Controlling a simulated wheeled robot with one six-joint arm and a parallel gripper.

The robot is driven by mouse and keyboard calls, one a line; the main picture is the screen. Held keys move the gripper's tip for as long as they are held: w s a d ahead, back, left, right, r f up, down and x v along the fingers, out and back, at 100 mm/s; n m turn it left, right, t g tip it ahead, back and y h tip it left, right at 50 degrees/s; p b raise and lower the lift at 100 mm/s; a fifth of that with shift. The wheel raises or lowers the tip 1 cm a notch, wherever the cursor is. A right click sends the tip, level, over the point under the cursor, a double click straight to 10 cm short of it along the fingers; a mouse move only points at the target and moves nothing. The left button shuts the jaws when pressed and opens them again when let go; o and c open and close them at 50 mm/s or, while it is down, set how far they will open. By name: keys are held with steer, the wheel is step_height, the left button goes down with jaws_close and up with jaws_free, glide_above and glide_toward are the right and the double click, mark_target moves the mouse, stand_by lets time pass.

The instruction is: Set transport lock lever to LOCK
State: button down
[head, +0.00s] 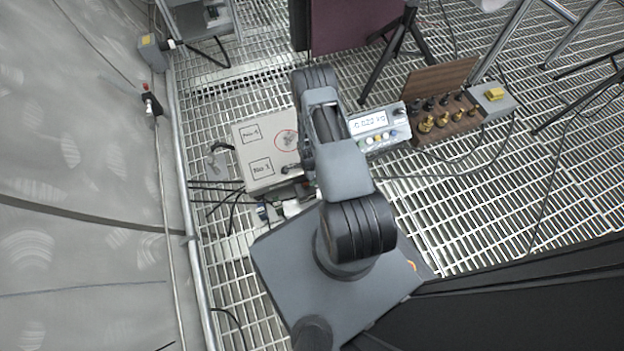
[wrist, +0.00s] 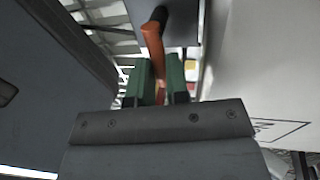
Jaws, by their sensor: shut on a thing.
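In the wrist view, an orange lever (wrist: 153,48) with a dark rounded end rises between the green fingers of my gripper (wrist: 159,76). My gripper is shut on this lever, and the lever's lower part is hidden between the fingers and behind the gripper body. In the head view my arm covers both the gripper and the lever. I cannot read any LOCK marking, so the lever's setting cannot be told.
In the head view, a pale labelled box (head: 258,166) stands left of my arm. Cables (head: 232,207) run over the grating. A curved wall (head: 85,230) is left.

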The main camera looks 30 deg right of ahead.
steer(key=shift+w, duration=0.1)
steer(key=c, duration=1.1)
jaws_free()
step_height(320, 180, up, 14)
steer(key=w+p, duration=0.2)
steer(key=p, duration=0.3)
steer(key=shift+w+d+f, duration=0.2)
steer(key=shift+w+d, duration=0.05)
steer(key=shift+w, duration=0.05)
steer(key=shift+p, duration=0.3)
steer(key=w+a+r+n+t+p, duration=0.2)
steer(key=r+n+p, duration=0.45)
steer(key=r, duration=1.45)
steer(key=w+a+r+n+t+p, duration=0.1)
steer(key=a+r+n+p, duration=0.2)
steer(key=r+p, duration=1.3)
steer(key=s+a+r+n+t+p, duration=0.1)
steer(key=s+a+r+n+p, duration=0.1)
steer(key=r, duration=1.1)
steer(key=s+a+r+n+t+p, duration=0.1)
steer(key=s+r+n+p, duration=0.4)
steer(key=r, duration=0.8)
steer(key=s+a+r+n+p, duration=0.3)
steer(key=s+r, duration=0.4)
steer(key=r, duration=0.5)
steer(key=shift+a+r+n+t, duration=0.4)
steer(key=shift+a+n, duration=0.05)
steer(key=shift+a, duration=0.1)
